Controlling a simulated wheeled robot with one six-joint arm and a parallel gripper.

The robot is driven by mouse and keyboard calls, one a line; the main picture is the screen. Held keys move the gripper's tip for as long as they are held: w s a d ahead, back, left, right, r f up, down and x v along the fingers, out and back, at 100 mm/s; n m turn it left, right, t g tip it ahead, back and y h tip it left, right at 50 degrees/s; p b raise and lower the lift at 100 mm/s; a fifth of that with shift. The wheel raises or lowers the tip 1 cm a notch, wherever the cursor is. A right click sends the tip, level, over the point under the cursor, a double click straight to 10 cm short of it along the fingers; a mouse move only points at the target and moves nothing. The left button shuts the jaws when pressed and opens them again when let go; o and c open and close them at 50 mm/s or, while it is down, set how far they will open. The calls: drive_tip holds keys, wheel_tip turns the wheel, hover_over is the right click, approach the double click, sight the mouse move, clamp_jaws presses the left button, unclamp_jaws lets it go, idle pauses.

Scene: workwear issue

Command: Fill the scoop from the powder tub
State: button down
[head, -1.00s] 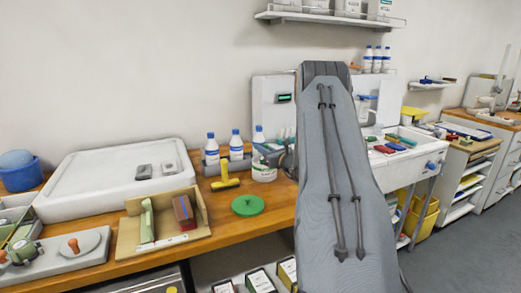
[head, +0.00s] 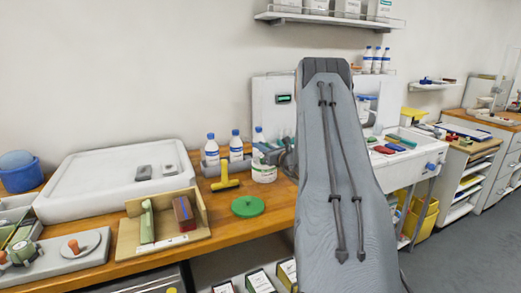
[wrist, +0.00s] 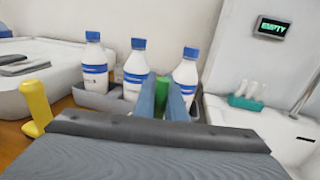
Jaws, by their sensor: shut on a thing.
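The white powder tub (head: 264,173) stands open-looking on the wooden bench, with a green round lid (head: 248,206) lying in front of it. I cannot see the powder inside. My gripper (head: 268,154) is just above the tub, partly hidden behind my own arm. In the wrist view its two blue-grey fingers (wrist: 162,84) are closed around a green piece (wrist: 160,100), seemingly the scoop's handle. The scoop's bowl is hidden, and so is the tub in the wrist view.
Several white bottles with blue caps (head: 236,147) stand in a grey rack behind the tub. A yellow T-shaped tool (head: 226,183) lies to the left. A white panel at the right carries a display reading "EMPTY" (wrist: 273,28). A large white tray (head: 110,185) fills the bench's left.

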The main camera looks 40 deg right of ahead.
wheel_tip(320, 180, up, 6)
drive_tip(key=shift+f+p, duration=0.15)
drive_tip(key=shift+p, duration=0.4)
idle(0.7)
